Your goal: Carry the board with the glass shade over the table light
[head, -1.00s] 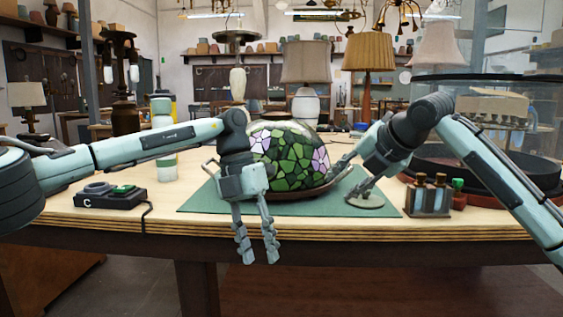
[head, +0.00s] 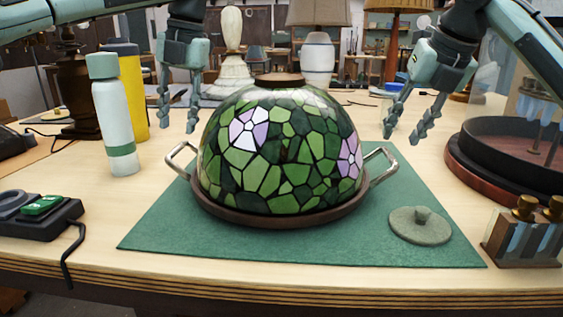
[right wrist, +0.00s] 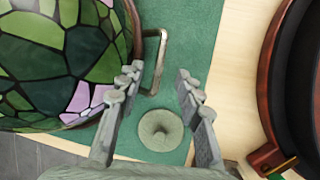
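The stained-glass shade (head: 282,155), a green dome with pink-white flowers, sits on a round brown board (head: 275,217) on the green mat (head: 165,232). The board has a metal loop handle at the left (head: 180,160) and one at the right (head: 381,164). My left gripper (head: 178,128) is open and empty, above and behind the left handle. My right gripper (head: 403,137) is open and empty, above the right handle. In the right wrist view the right handle (right wrist: 161,62) shows beyond the open fingers, not between the pads. I cannot tell which lamp is the table light.
A grey-green disc with a knob (head: 420,224) lies on the mat's right. A round dark red tray (head: 500,164) and a bottle rack (head: 524,237) stand at right. White-green (head: 116,120) and yellow (head: 127,88) bottles stand at left, near a black box (head: 36,212). Lamps stand behind.

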